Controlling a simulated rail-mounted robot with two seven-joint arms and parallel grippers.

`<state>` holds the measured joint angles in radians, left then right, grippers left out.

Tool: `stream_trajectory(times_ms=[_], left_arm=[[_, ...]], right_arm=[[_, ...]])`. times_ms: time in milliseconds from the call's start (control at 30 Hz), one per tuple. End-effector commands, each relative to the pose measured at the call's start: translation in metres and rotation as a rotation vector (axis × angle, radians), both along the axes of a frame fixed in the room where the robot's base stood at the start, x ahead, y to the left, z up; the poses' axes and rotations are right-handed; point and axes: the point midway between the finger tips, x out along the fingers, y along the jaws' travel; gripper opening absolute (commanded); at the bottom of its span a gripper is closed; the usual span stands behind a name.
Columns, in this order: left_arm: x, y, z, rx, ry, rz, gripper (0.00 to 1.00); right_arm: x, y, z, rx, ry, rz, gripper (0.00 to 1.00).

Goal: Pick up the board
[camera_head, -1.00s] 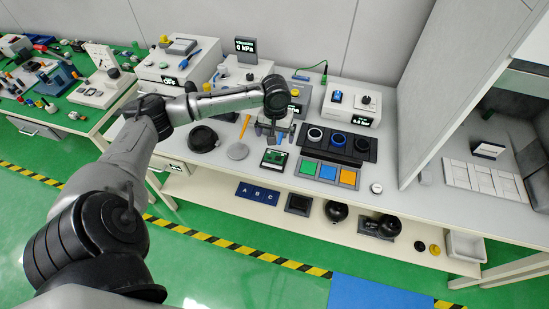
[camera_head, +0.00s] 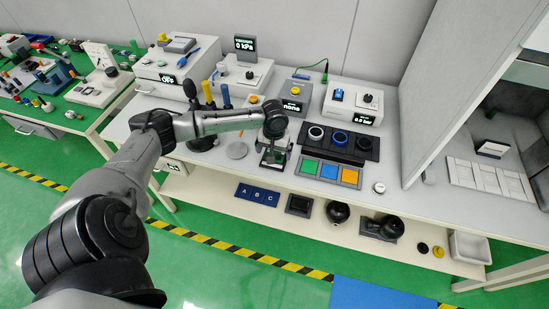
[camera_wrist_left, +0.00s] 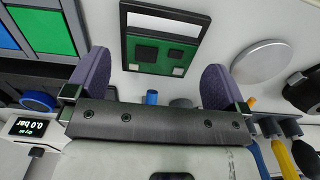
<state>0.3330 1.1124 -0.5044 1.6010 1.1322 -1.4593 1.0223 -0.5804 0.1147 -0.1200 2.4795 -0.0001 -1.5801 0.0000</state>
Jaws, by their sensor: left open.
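The board is a small green circuit board with dark chips in a black-edged holder. In the head view the board (camera_head: 271,162) lies flat on the bench, partly hidden by my left gripper (camera_head: 274,150), which points down over it. In the left wrist view the board (camera_wrist_left: 161,57) shows between and beyond the two purple-grey fingers of the left gripper (camera_wrist_left: 154,78). The fingers are wide apart with nothing between them. I cannot tell the exact height above the board. My right gripper is not in view.
Blue, green and orange tiles (camera_head: 330,171) lie right of the board. Behind them is a black tray (camera_head: 356,147) with round rings. A grey disc (camera_head: 236,150) lies to the left. A tall grey panel (camera_head: 455,85) stands at right. Boxes with displays line the back.

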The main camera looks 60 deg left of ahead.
Motion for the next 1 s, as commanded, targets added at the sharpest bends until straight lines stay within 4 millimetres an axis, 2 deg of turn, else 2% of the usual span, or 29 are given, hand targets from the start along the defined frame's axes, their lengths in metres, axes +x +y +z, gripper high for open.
stream_trajectory(times_ms=[33, 133, 400, 867, 1000], left_arm=[[-0.001, 0.001, -0.011, -0.001, 0.002, 0.0, 1.0], [-0.001, 0.0, -0.022, 0.0, 0.001, 0.0, 1.0], [-0.001, 0.0, -0.025, 0.001, 0.001, -0.001, 1.0], [-0.001, 0.0, -0.025, 0.001, 0.001, -0.001, 0.57], [-0.001, 0.0, -0.025, 0.001, 0.001, -0.001, 0.56]], right_arm=[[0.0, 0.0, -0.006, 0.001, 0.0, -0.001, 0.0], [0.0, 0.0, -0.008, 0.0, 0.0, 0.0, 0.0], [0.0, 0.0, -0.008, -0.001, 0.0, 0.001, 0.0], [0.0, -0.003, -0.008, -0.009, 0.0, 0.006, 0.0], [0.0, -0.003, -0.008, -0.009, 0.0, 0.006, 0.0]])
